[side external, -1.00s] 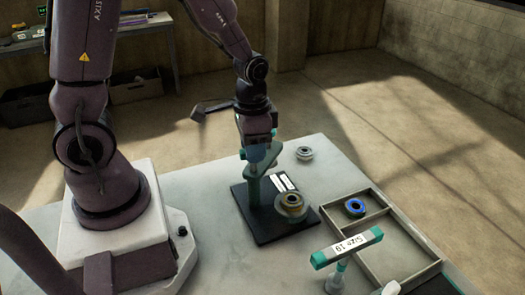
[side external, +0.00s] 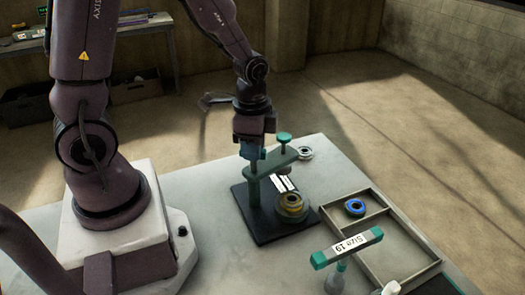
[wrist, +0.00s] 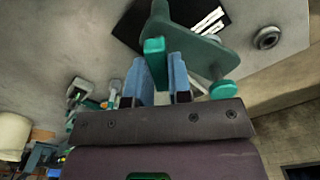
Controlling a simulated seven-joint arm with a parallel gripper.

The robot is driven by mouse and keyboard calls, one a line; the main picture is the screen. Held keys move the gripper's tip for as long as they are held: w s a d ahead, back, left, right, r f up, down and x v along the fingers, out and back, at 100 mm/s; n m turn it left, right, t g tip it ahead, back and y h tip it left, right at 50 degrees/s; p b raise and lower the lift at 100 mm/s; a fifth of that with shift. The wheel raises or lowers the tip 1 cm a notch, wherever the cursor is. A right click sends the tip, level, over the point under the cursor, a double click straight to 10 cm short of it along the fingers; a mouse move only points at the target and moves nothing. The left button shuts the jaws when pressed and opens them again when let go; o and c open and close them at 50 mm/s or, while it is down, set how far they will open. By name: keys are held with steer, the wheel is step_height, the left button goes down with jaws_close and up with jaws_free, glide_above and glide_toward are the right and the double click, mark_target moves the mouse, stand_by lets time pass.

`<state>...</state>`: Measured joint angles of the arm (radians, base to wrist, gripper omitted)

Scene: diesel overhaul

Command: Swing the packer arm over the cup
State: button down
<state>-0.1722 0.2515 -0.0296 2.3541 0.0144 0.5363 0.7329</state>
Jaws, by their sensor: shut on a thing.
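The green packer arm (side external: 277,162) sits on a post on a black base plate (side external: 265,226). It points to the right and slightly back, with a round green knob (side external: 284,137) at its free end. The brass and grey cup (side external: 291,206) stands on the front right part of the plate. The knob end is behind the cup, not above it. My gripper (side external: 252,162) is at the post end of the arm. In the wrist view my blue fingers (wrist: 158,75) are shut on a green upright tab (wrist: 154,48) of the packer arm. The cup is not visible there.
A grey ring (side external: 304,153) lies on the table behind the arm. A divided tray (side external: 387,254) at right holds a blue ring (side external: 355,208). A green-ended stand labelled Size 19 (side external: 347,247) rises in front. The table left of the plate is clear.

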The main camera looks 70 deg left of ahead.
steer(key=m, duration=0.3)
steer(key=shift+m, duration=0.4)
steer(key=m, duration=0.2)
steer(key=shift+m, duration=1.2)
steer(key=m, duration=0.2)
steer(key=shift+m, duration=0.4)
steer(key=c, duration=1)
jaws_free()
steer(key=shift+c, duration=0.2)
